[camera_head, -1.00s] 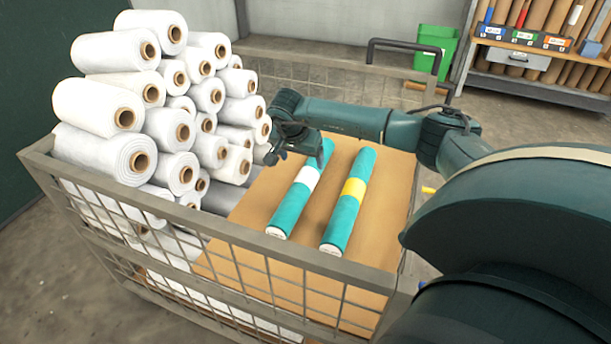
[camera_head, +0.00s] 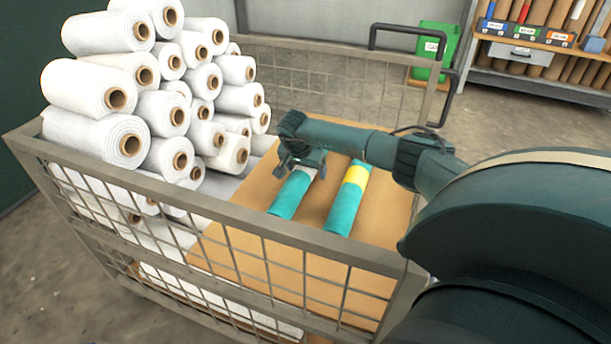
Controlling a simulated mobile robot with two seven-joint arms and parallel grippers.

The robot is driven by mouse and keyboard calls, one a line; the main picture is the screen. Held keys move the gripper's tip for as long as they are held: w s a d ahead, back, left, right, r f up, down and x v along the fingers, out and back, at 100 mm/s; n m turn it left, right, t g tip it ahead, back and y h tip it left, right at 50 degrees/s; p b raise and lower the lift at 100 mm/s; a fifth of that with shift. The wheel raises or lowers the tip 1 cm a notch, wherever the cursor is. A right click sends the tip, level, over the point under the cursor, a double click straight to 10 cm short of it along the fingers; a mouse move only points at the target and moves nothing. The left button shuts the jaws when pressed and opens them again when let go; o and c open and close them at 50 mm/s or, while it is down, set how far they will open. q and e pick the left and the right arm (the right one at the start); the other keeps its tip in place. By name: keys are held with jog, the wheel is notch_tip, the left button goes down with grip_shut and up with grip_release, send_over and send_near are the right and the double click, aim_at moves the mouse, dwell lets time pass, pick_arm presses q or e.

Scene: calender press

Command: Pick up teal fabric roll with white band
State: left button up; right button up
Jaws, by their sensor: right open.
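A teal fabric roll with a white band (camera_head: 290,196) lies on the brown board (camera_head: 262,243) inside the wire cart. My right gripper (camera_head: 298,168) is over this roll, at its white band, and hides most of the band and the far end. The gripper points down and is open. I cannot tell whether its fingers straddle or touch the roll. A second teal roll with a yellow band (camera_head: 344,212) lies beside it on the right, apart from it. My left gripper is not in view.
White fabric rolls (camera_head: 180,112) are piled in the cart's left part. The cart's wire wall (camera_head: 200,215) rises at the front. A green bin (camera_head: 428,50) and a shelf rack (camera_head: 535,83) stand at the back right. Bare board lies in front of the teal rolls.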

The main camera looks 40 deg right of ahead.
jog(key=shift+f, duration=0.15)
jog(key=c, duration=1.3)
jog(key=shift+w, duration=0.1)
jog(key=shift+c, duration=0.2)
